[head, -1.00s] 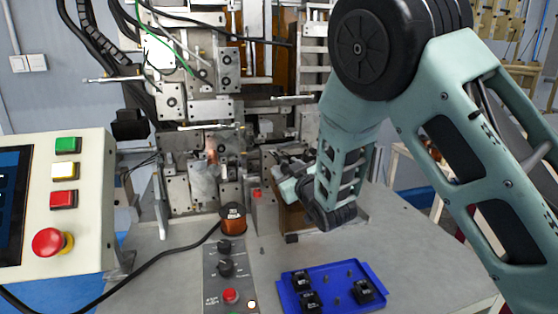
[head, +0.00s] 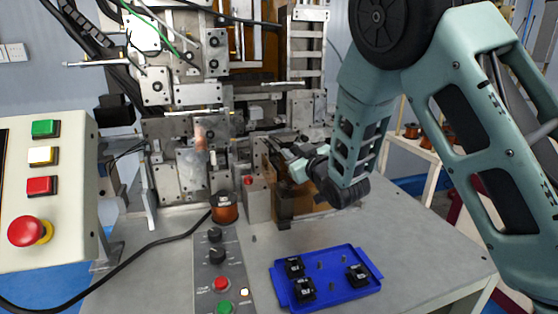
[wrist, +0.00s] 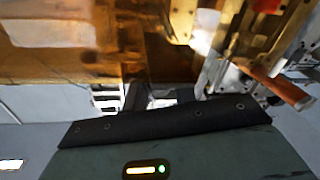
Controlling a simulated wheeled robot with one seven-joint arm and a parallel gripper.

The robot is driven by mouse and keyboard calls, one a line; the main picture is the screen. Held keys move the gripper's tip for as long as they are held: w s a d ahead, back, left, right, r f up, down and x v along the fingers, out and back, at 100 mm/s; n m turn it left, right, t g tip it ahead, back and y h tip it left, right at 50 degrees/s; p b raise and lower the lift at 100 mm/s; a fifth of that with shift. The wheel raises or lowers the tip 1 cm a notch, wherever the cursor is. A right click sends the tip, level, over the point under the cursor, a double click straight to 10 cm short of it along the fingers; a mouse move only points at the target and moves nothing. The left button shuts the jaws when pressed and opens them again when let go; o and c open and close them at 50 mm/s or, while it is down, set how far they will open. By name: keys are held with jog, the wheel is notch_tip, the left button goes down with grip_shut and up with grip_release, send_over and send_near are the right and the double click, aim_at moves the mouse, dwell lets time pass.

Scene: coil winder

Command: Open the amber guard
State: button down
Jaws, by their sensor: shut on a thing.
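The amber guard (head: 290,203) is a translucent brown box-like cover on the front of the winder, right of the copper spool. In the wrist view its amber panel (wrist: 90,62) fills the upper left, close to the camera. My gripper (head: 288,153) is at the guard's upper part, reaching in from the right, and is shut on the guard. The exact spot where the fingers hold it is hidden by my wrist and the panel. The guard looks partly swung out from the machine; how far is hard to tell.
A copper spool (head: 224,208) stands left of the guard. A switch panel (head: 218,262) and a blue tray (head: 327,290) with several black parts lie in front. A control box (head: 75,195) with coloured buttons stands at left. Bare table (head: 430,240) lies to the right.

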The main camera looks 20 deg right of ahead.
jog(key=d+b, duration=0.2)
jog(key=d, duration=0.4)
jog(key=shift+d+f, duration=0.15)
jog(key=shift+d, duration=0.5)
jog(key=c, duration=1.1)
grip_release()
jog(key=shift+c, duration=0.2)
jog(key=shift+s, duration=0.1)
jog(key=s+d+b, duration=0.2)
jog(key=s+b, duration=1.2)
jog(key=s, duration=0.3)
jog(key=shift+d, duration=0.4)
